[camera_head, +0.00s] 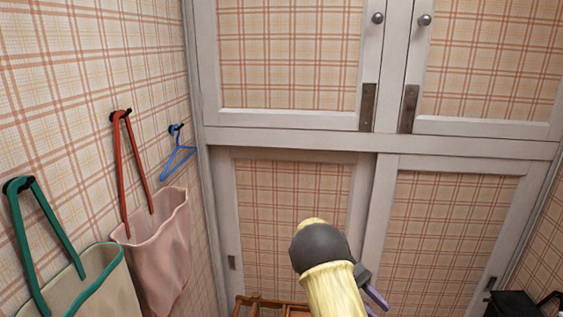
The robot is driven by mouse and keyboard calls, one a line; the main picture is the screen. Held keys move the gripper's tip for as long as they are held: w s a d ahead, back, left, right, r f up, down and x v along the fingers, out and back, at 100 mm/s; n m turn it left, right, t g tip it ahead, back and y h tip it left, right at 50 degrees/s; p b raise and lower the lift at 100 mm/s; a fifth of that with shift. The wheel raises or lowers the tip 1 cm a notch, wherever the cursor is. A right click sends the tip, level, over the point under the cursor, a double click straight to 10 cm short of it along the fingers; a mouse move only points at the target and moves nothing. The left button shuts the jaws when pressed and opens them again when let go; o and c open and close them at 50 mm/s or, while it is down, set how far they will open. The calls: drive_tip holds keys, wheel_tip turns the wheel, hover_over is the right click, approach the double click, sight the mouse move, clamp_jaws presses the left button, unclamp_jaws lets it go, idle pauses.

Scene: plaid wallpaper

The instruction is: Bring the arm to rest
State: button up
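My arm rises from the bottom centre of the head view, with a pale yellow link and a dark grey rounded joint. A small part in purple and dark grey shows beside it at lower right, and it looks like part of my gripper (376,296). Most of the gripper is hidden behind the arm or cut off by the frame. I cannot tell whether it is open or shut, or whether it holds anything.
A cupboard (388,145) with plaid panels stands ahead. A green-handled bag (105,290), a pink bag (163,250) and a blue hanger (178,158) hang on the left wall. A wooden item (258,303) lies low centre; a black object (512,304) is at lower right.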

drive_tip(key=s+a+r+m+t+y, duration=0.1)
drive_tip(key=s+a+m+t+y, duration=0.3)
drive_tip(key=s+t, duration=0.2)
drive_tip(key=s+a+r+m+t+y, duration=0.1)
drive_tip(key=s+a+m+t+y, duration=0.3)
drive_tip(key=s, duration=0.4)
drive_tip(key=t+y, duration=0.1)
drive_tip(key=t, duration=0.1)
drive_tip(key=shift+s+a+r+t+y, duration=0.2)
drive_tip(key=shift+a+r+t+y, duration=0.1)
drive_tip(key=shift+r+t, duration=0.1)
drive_tip(key=shift+d, duration=0.15)
